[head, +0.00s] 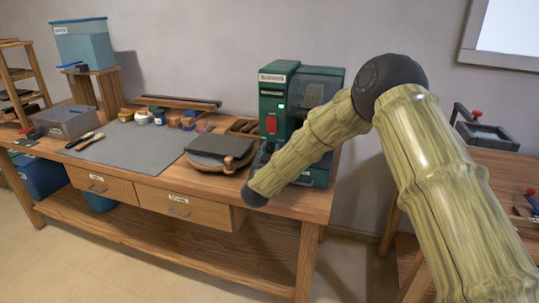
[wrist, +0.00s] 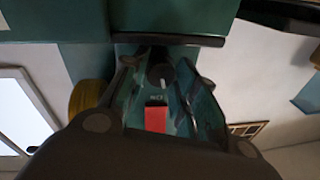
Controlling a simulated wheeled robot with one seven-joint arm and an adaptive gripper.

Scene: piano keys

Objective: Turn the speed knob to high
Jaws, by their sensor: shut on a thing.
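The speed knob (wrist: 160,75) is a dark round knob with a pale pointer mark, on the front of the green machine (head: 275,90). In the wrist view the pointer mark lies toward the red switch (wrist: 156,118). The fingers of my gripper (wrist: 160,77) are on both sides of the knob and shut on it. In the head view the red switch (head: 271,124) and a lit green display (head: 282,107) show on the machine front. The knob is hidden there by my arm and gripper. Any speed labels are too small to read.
A round wooden board with a dark slab (head: 218,147) is left of the machine on the wooden bench (head: 300,205). A grey mat (head: 130,145), small jars and blocks lie further left. Another table (head: 495,165) stands at right.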

